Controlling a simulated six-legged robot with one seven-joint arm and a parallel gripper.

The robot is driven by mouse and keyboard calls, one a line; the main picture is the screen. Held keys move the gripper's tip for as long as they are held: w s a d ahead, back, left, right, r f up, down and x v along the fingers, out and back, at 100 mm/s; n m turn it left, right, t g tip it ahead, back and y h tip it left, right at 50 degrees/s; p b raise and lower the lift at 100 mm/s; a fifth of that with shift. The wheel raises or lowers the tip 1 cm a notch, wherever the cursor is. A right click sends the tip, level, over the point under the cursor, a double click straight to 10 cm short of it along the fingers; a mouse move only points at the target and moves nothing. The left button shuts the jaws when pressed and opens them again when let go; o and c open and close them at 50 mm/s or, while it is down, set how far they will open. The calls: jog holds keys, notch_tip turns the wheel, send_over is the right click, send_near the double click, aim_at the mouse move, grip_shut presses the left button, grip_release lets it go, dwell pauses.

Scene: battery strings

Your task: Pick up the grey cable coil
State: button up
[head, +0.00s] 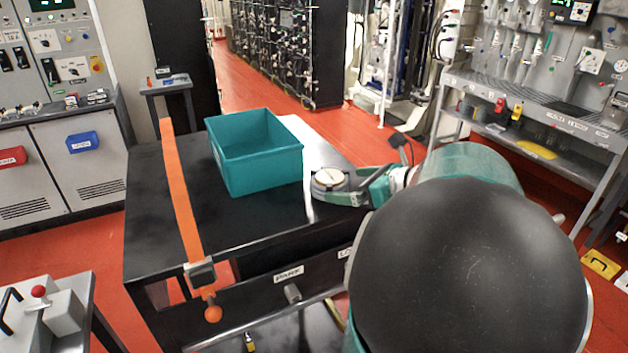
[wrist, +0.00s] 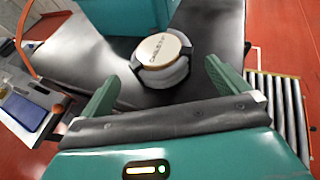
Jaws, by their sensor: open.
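The grey cable coil (head: 328,185) is a short round coil with a cream, lettered top label. It lies flat on the black bench top, just right of the teal bin (head: 255,172). In the wrist view the coil (wrist: 162,72) sits ahead of my gripper, between the lines of its two green fingers. My gripper (wrist: 161,80) is open and empty, with the fingers spread wider than the coil. In the head view my gripper (head: 352,190) reaches in from the right beside the coil. My arm hides part of the bench there, and contact cannot be told.
The teal bin stands close behind the coil in the wrist view (wrist: 120,14). An orange strap (head: 180,190) crosses the bench's left side. The bench top (head: 170,235) is bare in front of the bin. A shelf rack (head: 560,130) stands at the right.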

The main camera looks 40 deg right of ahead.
aim_at(330, 181)
jog(key=x, duration=0.6)
jog(key=shift+w, duration=0.25)
jog(key=c, duration=1.1)
jog(key=shift+r, duration=0.2)
